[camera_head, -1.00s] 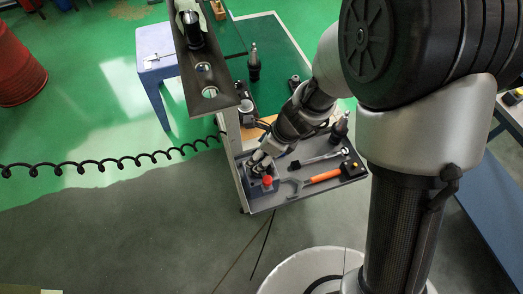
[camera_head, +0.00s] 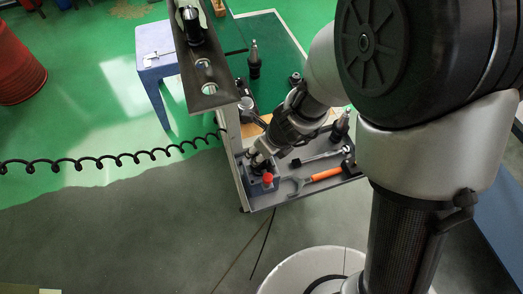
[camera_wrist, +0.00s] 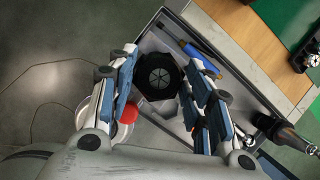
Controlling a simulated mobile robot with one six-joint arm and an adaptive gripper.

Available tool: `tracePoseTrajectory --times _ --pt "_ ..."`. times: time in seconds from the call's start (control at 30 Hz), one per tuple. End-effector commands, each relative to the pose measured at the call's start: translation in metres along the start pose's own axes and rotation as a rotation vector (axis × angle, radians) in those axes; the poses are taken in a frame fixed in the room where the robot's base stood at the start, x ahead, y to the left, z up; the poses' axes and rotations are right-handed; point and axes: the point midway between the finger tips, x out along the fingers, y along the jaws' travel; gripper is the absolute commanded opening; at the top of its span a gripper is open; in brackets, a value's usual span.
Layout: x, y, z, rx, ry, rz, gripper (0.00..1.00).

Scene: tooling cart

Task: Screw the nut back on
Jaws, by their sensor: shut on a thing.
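The nut (camera_wrist: 160,77) is a dark, many-sided ring with a round slotted centre, seen from above in the wrist view. My gripper (camera_wrist: 160,70) has one finger on each side of it and is shut on it. In the head view my gripper (camera_head: 258,160) points down over a grey-blue block (camera_head: 262,187) with a red knob (camera_head: 267,178), at the left end of the cart's grey tray. The nut's underside and any thread below it are hidden, so I cannot tell how it is seated.
An orange-handled wrench (camera_head: 325,174) and a silver tool (camera_head: 320,157) lie on the tray (camera_head: 290,201) to the right. A dark tool holder (camera_head: 341,125) stands behind them.

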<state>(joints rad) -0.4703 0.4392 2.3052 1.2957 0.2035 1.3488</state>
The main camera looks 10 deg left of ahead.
Motion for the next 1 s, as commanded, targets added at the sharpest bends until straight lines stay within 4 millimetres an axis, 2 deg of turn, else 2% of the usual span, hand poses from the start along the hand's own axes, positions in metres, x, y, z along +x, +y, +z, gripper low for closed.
tracePoseTrajectory --times 0.07,0.27,0.47,0.5,0.83,1.0 --pt "0.0001 -0.0006 0.0013 0.020 -0.002 -0.008 0.08" --pt "-0.0002 0.0004 0.0018 0.243 -0.003 -0.102 0.08" --pt "-0.0007 -0.0004 0.0017 0.267 -0.003 -0.110 0.08" --pt "-0.0007 -0.0005 0.0018 0.267 -0.003 -0.109 0.48" --pt "-0.0004 0.0002 0.0010 0.264 -0.002 -0.107 0.69" --pt "-0.0003 0.0005 0.0008 0.263 -0.001 -0.106 0.69"
